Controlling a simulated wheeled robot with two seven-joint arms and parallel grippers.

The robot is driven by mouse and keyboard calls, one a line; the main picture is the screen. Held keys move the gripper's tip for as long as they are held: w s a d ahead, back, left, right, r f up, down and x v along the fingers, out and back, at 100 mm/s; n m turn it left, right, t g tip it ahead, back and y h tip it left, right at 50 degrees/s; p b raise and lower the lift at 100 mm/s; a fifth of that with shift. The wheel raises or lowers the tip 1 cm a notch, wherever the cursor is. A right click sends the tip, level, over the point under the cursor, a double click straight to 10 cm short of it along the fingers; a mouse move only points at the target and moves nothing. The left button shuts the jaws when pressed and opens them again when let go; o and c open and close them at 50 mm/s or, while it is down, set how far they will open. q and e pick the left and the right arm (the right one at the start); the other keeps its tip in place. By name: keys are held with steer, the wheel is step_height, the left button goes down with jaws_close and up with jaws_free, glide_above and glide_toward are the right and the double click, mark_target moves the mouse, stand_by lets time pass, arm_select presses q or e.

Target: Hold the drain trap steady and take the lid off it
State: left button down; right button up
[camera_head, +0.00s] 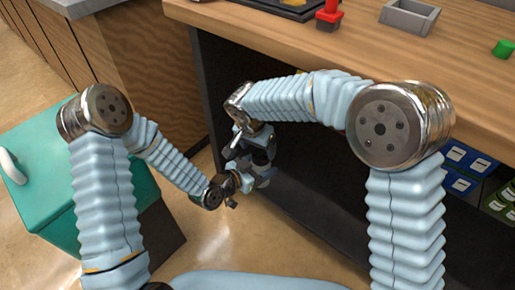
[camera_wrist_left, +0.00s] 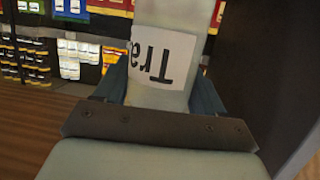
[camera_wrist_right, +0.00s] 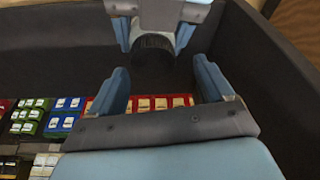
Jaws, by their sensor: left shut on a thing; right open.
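The drain trap (camera_wrist_left: 195,70) is a pale body with a white label (camera_wrist_left: 163,55) reading "Tra", upside down in the left wrist view. My left gripper (camera_wrist_left: 158,85) is shut on it, one blue finger on each side. In the right wrist view, a black round part (camera_wrist_right: 153,54), seemingly the lid, shows at the end of the pale trap body. My right gripper (camera_wrist_right: 163,88) is open, its two fingers apart and short of the black part with a gap visible. In the head view both grippers crowd together near the cabinet opening, and the trap is mostly hidden.
A dark open cabinet (camera_head: 330,205) under the wooden worktop (camera_head: 290,48) surrounds the work. Several coloured boxes (camera_wrist_right: 65,105) lie inside it. A teal box (camera_head: 45,190) stands at left. A red-handled item (camera_head: 329,15) and a grey tray (camera_head: 409,17) sit on the worktop.

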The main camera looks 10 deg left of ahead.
step_height(320, 180, up, 3)
steer(key=shift+f, duration=0.15)
steer(key=shift+o, duration=0.6)
steer(key=shift+r, duration=0.35)
step_height(320, 180, up, 6)
steer(key=s+a+f+m+g+h, duration=0.1)
steer(key=a+m+g+h, duration=0.1)
steer(key=m, duration=0.7)
steer(key=x, duration=1)
steer(key=shift+w+a+f, duration=0.15)
steer(key=shift+w+f, duration=0.05)
steer(key=shift+f, duration=0.15)
